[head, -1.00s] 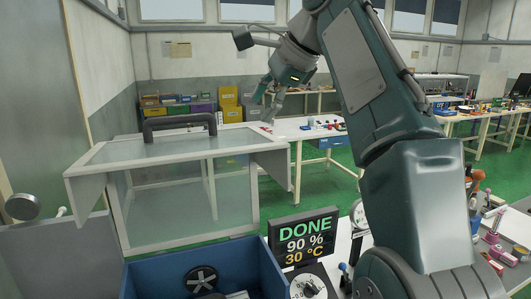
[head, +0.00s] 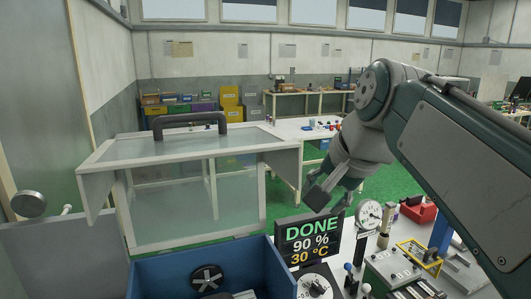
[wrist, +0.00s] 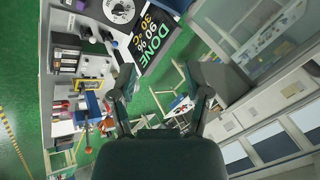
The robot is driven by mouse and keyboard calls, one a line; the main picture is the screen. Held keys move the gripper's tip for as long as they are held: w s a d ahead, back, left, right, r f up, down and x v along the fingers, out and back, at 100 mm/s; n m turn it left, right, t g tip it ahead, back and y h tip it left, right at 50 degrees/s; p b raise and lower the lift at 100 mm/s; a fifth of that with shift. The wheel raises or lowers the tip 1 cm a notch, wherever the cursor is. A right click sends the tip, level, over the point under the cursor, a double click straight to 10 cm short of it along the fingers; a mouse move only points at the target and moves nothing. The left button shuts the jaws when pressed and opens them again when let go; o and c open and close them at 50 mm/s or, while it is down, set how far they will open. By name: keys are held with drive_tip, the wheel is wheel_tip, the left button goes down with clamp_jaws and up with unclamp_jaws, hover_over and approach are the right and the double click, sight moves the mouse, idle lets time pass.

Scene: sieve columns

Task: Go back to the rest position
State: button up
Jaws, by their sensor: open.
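My gripper (wrist: 163,95) shows in the wrist view with its two dark fingers spread apart and nothing between them. In the head view my arm comes in from the right and bends down at the wrist. A dark end part hangs just above and right of a black display (head: 309,238) reading "DONE 90 % 30 °C". The display also shows at the top of the wrist view (wrist: 150,32), turned sideways. My gripper holds no object.
A clear-panelled box with a dark handle (head: 190,120) stands left, above a blue open bin (head: 150,270). A round gauge (head: 369,214), a yellow frame (head: 418,254) and a red box (head: 418,208) stand on the bench at right. Green floor lies beyond.

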drive_tip(key=s+d+f+n+h, duration=0.1)
drive_tip(key=s+d+f+n, duration=0.2)
drive_tip(key=s+f, duration=0.4)
drive_tip(key=s+d+f+n+h, duration=0.1)
drive_tip(key=s+d+f+n, duration=0.2)
drive_tip(key=s+f, duration=0.4)
wheel_tip(320, 180, down, 7)
drive_tip(key=shift+d+f+n+h, duration=0.2)
drive_tip(key=shift+d+n+h, duration=0.2)
drive_tip(key=shift+d, duration=0.05)
drive_tip(key=shift+d, duration=0.1)
